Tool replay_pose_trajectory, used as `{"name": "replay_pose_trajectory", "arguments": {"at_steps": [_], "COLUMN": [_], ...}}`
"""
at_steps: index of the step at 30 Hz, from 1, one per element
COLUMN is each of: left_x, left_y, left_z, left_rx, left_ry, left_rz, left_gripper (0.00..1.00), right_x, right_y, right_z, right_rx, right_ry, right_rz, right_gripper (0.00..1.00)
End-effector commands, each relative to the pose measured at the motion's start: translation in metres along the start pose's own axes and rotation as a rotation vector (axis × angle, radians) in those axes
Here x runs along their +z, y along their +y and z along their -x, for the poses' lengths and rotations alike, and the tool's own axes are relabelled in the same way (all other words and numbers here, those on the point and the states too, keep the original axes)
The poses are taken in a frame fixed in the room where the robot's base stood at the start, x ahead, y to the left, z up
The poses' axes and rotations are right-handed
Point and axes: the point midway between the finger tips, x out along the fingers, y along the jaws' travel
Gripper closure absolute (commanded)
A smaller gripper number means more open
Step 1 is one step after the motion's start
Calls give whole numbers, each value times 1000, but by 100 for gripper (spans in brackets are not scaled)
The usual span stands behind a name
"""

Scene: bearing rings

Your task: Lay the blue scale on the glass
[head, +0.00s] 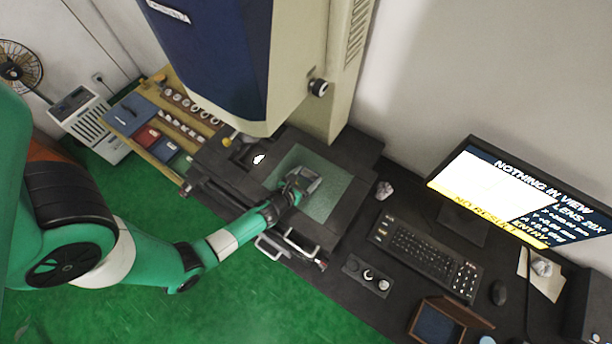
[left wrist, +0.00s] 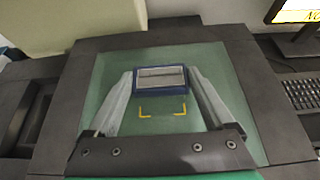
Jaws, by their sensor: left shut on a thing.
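The blue scale (left wrist: 160,78) is a small blue-framed plate with a pale graduated strip. In the left wrist view it sits between the tips of my left gripper (left wrist: 160,84), whose two grey fingers are shut on its sides. It is over the greenish glass (left wrist: 110,60) of the dark stage, beyond the yellow corner marks (left wrist: 162,115). I cannot tell whether it touches the glass. In the head view my left gripper (head: 303,180) is over the glass (head: 330,198) and largely hides the scale. My right gripper is not in view.
The measuring machine's large blue and cream head (head: 225,60) hangs behind the stage. A keyboard (head: 425,258), knob panel (head: 367,275) and monitor (head: 510,185) stand to the right. A bench of rings and coloured boxes (head: 165,125) is at the left. Stage handles (head: 285,243) stick out in front.

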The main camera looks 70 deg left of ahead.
Motion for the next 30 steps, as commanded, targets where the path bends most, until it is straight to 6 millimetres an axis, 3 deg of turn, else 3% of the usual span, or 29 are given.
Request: {"name": "replay_pose_trajectory", "arguments": {"at_steps": [5, 16, 17, 18, 26, 30], "left_x": [-30, -32, -31, -31, -29, -28], "left_y": [2, 2, 2, 2, 2, 1], "left_z": [-18, -19, -18, -18, -17, -4], "left_rx": [0, 0, 0, 0, 0, -1], "left_ry": [1, 1, 1, 1, 1, 2], "left_rz": [1, 0, 0, 0, 0, -1], "left_gripper": [81, 81, 10, 3, 0, 0], "right_x": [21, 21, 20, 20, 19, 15], "right_y": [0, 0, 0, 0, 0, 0], "right_z": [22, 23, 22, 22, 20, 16], "right_rx": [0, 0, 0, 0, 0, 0], "right_ry": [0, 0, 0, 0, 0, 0], "right_rz": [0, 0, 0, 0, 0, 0], "right_gripper": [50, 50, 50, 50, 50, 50]}}
